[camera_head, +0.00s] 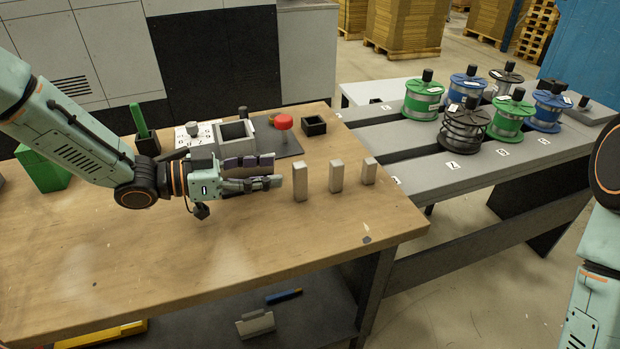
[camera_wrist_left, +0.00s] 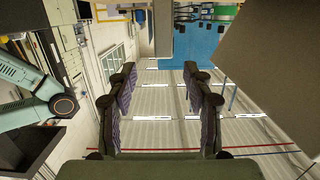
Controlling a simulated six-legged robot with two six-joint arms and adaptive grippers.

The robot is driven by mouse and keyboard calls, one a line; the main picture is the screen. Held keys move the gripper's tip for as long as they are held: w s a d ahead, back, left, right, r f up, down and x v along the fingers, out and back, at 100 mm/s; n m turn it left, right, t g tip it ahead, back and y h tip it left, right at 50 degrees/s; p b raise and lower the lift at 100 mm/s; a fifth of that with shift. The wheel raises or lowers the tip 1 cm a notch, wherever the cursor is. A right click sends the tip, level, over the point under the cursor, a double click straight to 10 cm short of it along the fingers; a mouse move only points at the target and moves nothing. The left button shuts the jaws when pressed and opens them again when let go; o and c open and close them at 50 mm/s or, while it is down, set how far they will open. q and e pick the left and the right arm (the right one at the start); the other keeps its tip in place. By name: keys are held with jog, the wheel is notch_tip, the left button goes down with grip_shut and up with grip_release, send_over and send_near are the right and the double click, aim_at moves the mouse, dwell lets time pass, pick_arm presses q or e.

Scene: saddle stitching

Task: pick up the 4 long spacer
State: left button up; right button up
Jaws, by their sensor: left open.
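Three upright pale metal blocks stand in a row on the wooden table, stepping down in height from left to right: the tallest, apparently the long spacer (camera_head: 300,182), a middle one (camera_head: 336,176) and a short one (camera_head: 369,170). No number is readable on them. My left gripper (camera_head: 272,172) is open and empty, its fingers pointing right, just left of the tallest block and apart from it. The left wrist view shows its two dark padded fingers (camera_wrist_left: 160,75) spread with a clear gap. My right gripper is out of view.
Behind the left gripper stand a grey open box (camera_head: 236,133), a red-topped knob (camera_head: 283,122) and a small black tray (camera_head: 314,126). A green block (camera_head: 42,170) is at the left. Spools (camera_head: 465,126) stand on the grey bench at right. The table front is largely clear.

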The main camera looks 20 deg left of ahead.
aim_at(293, 167)
pick_arm(q)
jog(key=shift+b+x, duration=0.3)
jog(key=shift+x, duration=0.5)
jog(key=shift+w+d+f, duration=0.1)
jog(key=shift+w+d, duration=0.05)
jog(key=b+x, duration=0.2)
jog(key=x, duration=0.2)
jog(key=shift+w, duration=0.25)
jog(key=shift+w+d, duration=0.3)
jog(key=shift+d, duration=0.1)
grip_shut()
